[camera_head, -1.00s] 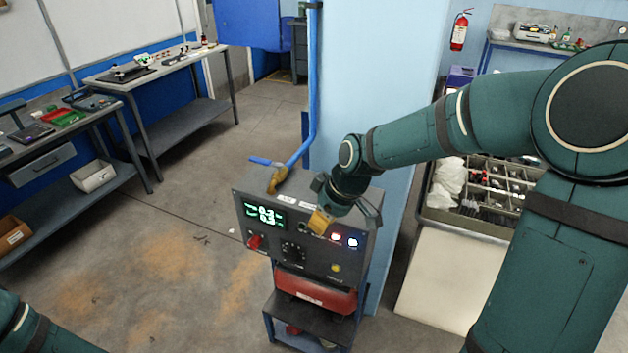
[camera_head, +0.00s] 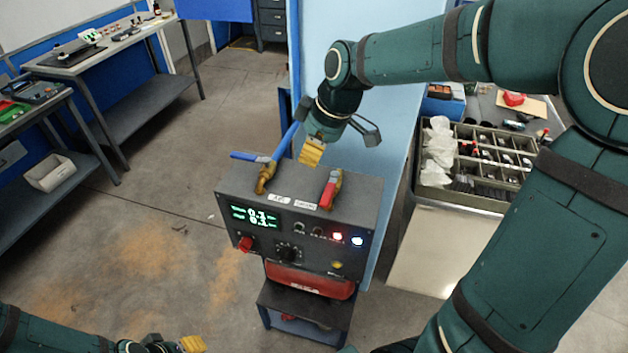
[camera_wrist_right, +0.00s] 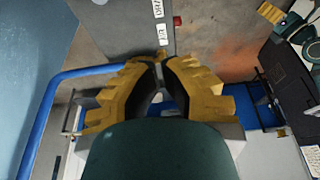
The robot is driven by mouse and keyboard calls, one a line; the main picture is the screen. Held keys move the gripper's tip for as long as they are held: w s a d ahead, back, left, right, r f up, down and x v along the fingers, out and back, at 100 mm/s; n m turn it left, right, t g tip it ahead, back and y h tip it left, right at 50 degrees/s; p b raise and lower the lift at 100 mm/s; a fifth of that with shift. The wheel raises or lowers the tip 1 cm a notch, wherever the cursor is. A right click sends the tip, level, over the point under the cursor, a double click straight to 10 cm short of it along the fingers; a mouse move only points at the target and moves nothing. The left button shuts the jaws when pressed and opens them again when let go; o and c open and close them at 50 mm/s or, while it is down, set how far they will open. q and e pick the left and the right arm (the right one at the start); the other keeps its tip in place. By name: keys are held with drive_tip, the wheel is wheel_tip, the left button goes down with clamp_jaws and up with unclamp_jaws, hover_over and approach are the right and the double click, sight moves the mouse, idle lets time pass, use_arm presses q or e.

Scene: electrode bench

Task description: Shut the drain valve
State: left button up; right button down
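The grey control box (camera_head: 232,186) stands in the middle of the head view with two valves on top. The right one, beside the right-hand label, has a red handle (camera_head: 329,192) on a brass body and points roughly front to back. I take it as the drain valve. The left valve (camera_head: 265,178) has a blue lever (camera_head: 248,156) lying crosswise. My right gripper (camera_head: 311,152) is above and behind the box top, apart from both valves. Its yellow fingers look closed and empty in the wrist view (camera_wrist_right: 159,66). My left gripper (camera_head: 192,344) shows only partly at the bottom edge.
A blue pipe (camera_head: 285,142) rises behind the left valve beside the light-blue column (camera_head: 385,140). The box front has a lit green display (camera_head: 256,217), a red knob (camera_head: 245,243) and lamps. A parts tray (camera_head: 463,203) stands to the right. Floor on the left is clear.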

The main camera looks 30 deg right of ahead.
sight(330, 189)
drive_tip(key=b+x, duration=0.1)
drive_tip(key=x, duration=0.8)
drive_tip(key=shift+w+a+f, duration=0.15)
drive_tip(key=shift+f, duration=0.45)
drive_tip(key=shift+s+d+r, duration=0.1)
drive_tip(key=shift+s+d, duration=1.15)
drive_tip(key=shift+s, duration=0.15)
